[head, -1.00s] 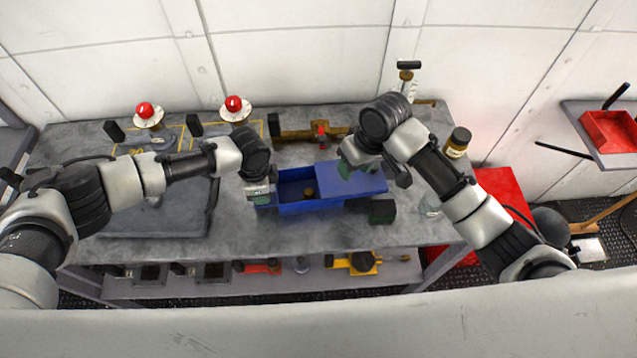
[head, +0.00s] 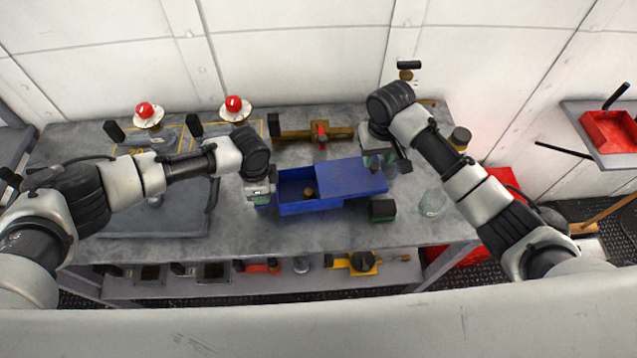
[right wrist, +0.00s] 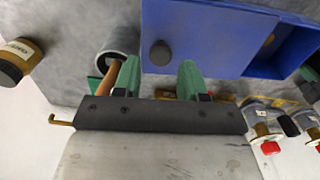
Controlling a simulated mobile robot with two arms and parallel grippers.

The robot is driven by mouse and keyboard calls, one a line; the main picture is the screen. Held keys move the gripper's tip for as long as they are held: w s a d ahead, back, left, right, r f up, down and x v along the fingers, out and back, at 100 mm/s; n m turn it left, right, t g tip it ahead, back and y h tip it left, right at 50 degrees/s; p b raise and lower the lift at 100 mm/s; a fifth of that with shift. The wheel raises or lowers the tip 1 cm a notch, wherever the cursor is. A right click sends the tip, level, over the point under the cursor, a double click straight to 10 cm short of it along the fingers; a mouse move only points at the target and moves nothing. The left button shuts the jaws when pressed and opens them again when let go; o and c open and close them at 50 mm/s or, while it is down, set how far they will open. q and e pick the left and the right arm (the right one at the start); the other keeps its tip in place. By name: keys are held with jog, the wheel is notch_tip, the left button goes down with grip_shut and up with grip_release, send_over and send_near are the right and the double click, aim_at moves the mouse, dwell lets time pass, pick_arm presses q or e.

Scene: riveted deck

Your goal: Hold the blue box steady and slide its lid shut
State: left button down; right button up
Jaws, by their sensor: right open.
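The blue box (head: 297,208) stands on the grey bench, its left part open with a small brown item (head: 309,192) inside. Its blue lid (head: 350,178) covers the right part; the right wrist view shows the lid (right wrist: 210,40) with a dark round knob (right wrist: 160,53). My left gripper (head: 262,198) is at the box's left end; whether its fingers are closed on it is unclear. My right gripper (head: 384,161) is open and empty beside the lid's right end. Its green fingers (right wrist: 160,80) show apart in the right wrist view, below the lid's edge.
A green-and-black item (head: 382,210) lies by the box's front right corner, with a clear jar (head: 432,203) further right. An amber jar (head: 460,138) stands at the bench's right edge. A brass valve piece (head: 318,133) lies behind the box. Bench in front is clear.

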aim_at(374, 165)
pick_arm(q)
jog(key=shift+f, duration=0.1)
pick_arm(e)
jog(key=shift+f, duration=2.15)
pick_arm(q)
jog(key=shift+s, duration=0.1)
pick_arm(e)
jog(key=c, duration=0.7)
jog(key=shift+o, duration=0.2)
jog(key=shift+a, duration=0.15)
jog(key=shift+a, duration=0.45)
jog(key=shift+s+a, duration=0.1)
jog(key=shift+a, duration=0.25)
pick_arm(q)
jog(key=shift+d, duration=0.1)
pick_arm(e)
jog(key=shift+s+a, duration=0.2)
jog(key=shift+a, duration=1.9)
jog(key=shift+s+a, duration=0.2)
jog(key=shift+a, duration=1.85)
jog(key=o, duration=1)
jog(key=shift+d, duration=0.1)
jog(key=shift+r, duration=0.1)
